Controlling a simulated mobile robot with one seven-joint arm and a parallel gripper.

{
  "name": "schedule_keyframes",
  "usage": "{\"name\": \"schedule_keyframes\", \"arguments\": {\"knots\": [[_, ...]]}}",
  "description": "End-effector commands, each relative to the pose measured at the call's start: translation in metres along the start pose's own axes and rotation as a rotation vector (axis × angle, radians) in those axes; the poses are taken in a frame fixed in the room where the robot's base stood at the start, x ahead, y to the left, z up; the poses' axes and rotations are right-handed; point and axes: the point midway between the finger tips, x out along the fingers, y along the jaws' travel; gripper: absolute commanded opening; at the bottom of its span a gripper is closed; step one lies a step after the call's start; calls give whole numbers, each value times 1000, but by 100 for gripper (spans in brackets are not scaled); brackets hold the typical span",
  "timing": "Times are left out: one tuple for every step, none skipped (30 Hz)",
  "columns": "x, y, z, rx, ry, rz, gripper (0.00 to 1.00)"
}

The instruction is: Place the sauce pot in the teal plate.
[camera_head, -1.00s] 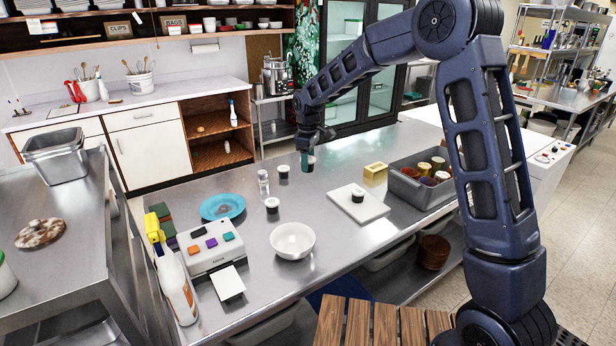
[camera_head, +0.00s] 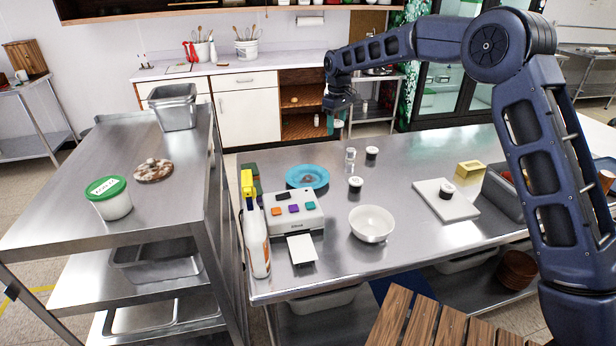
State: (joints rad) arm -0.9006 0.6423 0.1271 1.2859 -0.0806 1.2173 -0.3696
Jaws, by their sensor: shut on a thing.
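My gripper (camera_head: 333,121) is shut on a small sauce pot (camera_head: 339,124), seen as a little pale shape at the fingertips. It holds the pot in the air above the far edge of the steel table, partly hidden by the fingers. The teal plate (camera_head: 307,177) lies flat on the table, lower and to the left of my gripper. A small brownish mark or item shows at the plate's middle, too small to tell.
Similar dark-topped pots stand on the table (camera_head: 371,153), nearer the front (camera_head: 356,185) and on a white board (camera_head: 430,203). A clear shaker (camera_head: 350,159) stands between plate and pots. A white bowl (camera_head: 371,224), label machine (camera_head: 294,213) and spray bottle (camera_head: 256,240) stand in front.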

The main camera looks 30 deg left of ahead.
Motion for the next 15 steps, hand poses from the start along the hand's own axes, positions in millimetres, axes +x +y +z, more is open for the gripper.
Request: {"name": "schedule_keyframes", "arguments": {"knots": [[1, -12, -18, -1, 1, 0, 26], [2, -18, -27, 2, 0, 0, 26], [2, -25, -37, 6, 1, 1, 26], [2, -31, -45, 9, 1, 1, 26], [2, -36, -51, 11, 0, 1, 26], [2, -41, -58, 15, 0, 1, 26], [2, -46, -63, 17, 0, 1, 26], [2, -49, -67, 19, 1, 2, 26], [2, -53, -71, 20, 1, 2, 26], [2, -55, -74, 22, 1, 2, 26], [3, -56, -76, 24, 0, 2, 26], [4, -58, -78, 25, 0, 1, 26], [7, -59, -78, 26, -1, 1, 26], [10, -60, -79, 26, -1, 1, 26], [15, -60, -79, 26, -1, 1, 26]]}}
